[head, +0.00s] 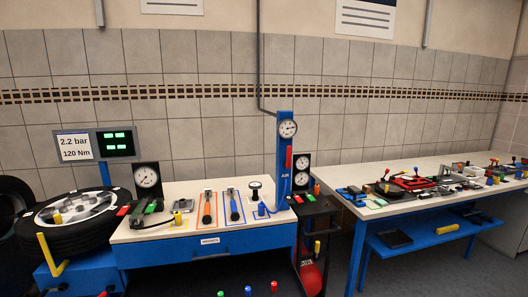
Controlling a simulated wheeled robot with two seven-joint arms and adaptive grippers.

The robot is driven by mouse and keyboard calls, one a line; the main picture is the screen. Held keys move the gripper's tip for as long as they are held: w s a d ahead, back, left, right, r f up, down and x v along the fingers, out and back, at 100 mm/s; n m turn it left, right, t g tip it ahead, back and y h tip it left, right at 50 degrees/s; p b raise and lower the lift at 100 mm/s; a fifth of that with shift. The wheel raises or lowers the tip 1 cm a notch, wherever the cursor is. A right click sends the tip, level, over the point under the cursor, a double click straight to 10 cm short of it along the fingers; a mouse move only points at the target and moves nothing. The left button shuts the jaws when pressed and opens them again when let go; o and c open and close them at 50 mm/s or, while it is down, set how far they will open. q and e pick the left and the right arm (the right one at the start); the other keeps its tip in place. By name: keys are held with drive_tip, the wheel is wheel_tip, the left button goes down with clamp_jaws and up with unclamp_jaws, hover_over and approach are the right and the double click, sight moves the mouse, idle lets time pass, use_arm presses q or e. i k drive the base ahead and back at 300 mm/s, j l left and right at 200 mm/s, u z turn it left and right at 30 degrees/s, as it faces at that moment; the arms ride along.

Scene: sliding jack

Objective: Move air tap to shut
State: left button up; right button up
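A blue post (284,190) marked AIR stands between the two benches, with a round gauge (288,128) at its top. A red upright bar (289,157), which looks like the air tap's lever, is on the post below the gauge. Its exact setting is too small to read. A grey pipe (259,60) runs down the wall to the post. Neither of my grippers is in view.
A bench with a blue drawer (209,244) holds tools and a gauge (147,176). A wheel (75,220) lies at left. A black trolley with two gauges (301,179) stands right of the post. A cluttered table (420,207) is at right.

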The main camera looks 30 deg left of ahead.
sight(287, 163)
drive_tip(key=i+l+u, duration=0.15)
drive_tip(key=i+u, duration=0.15)
drive_tip(key=u, duration=0.15)
drive_tip(key=i+l+u, duration=0.2)
drive_tip(key=u, duration=0.25)
drive_tip(key=i+l+u, duration=0.35)
drive_tip(key=l, duration=0.1)
